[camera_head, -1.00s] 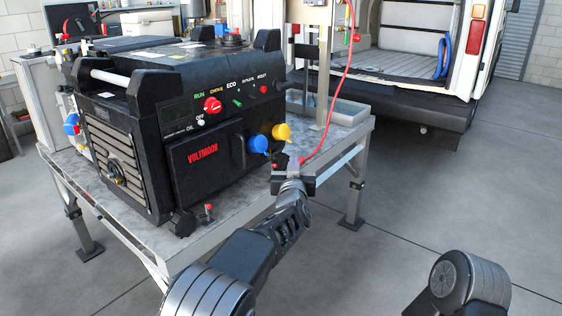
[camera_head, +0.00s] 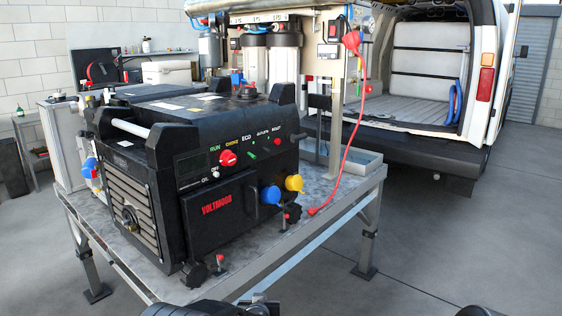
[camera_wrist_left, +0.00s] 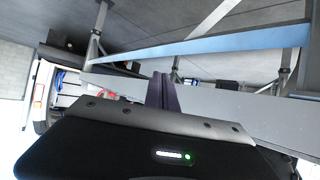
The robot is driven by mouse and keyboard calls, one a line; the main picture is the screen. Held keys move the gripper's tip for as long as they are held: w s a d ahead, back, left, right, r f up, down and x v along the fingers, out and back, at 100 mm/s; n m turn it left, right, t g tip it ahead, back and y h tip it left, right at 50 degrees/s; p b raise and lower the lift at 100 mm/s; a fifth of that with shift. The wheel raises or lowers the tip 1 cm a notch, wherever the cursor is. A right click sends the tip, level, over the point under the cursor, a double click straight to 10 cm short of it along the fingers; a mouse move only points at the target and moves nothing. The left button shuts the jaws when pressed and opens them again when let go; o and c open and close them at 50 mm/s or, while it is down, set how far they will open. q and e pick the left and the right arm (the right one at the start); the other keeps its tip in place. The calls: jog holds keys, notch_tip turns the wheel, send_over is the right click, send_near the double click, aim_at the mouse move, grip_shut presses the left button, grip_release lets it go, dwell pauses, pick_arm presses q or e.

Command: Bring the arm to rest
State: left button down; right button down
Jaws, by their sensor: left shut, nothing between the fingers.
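My left gripper (camera_wrist_left: 161,92) shows in the left wrist view with its dark fingers together and nothing between them. My right gripper is out of view; only a small dark piece of my right arm (camera_head: 480,311) shows at the bottom right.
A black generator (camera_head: 225,165) with blue and yellow plugs stands on the table. A red cable (camera_head: 359,120) hangs from the filter unit, its lower end by the table's front edge. A van (camera_head: 430,90) stands behind. The floor at right is clear.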

pick_arm(q)
jog(key=s+a+f+n+g+h+p, duration=0.1)
jog(key=s+a+f+g, duration=0.2)
jog(key=s+f, duration=0.65)
jog(key=s+a+f+g+p, duration=0.1)
jog(key=s+a+f+g, duration=0.35)
jog(key=s, duration=0.85)
jog(key=s+d+g+h+p, duration=0.1)
jog(key=s+d+g, duration=0.1)
jog(key=s, duration=1)
jog(key=s+d+f+n+g+h+p, duration=0.1)
jog(key=s+d+g, duration=0.1)
jog(key=s, duration=1)
jog(key=shift+s+d+f+h, duration=0.3)
jog(key=shift+s+d+h, duration=0.1)
jog(key=shift+d, duration=0.35)
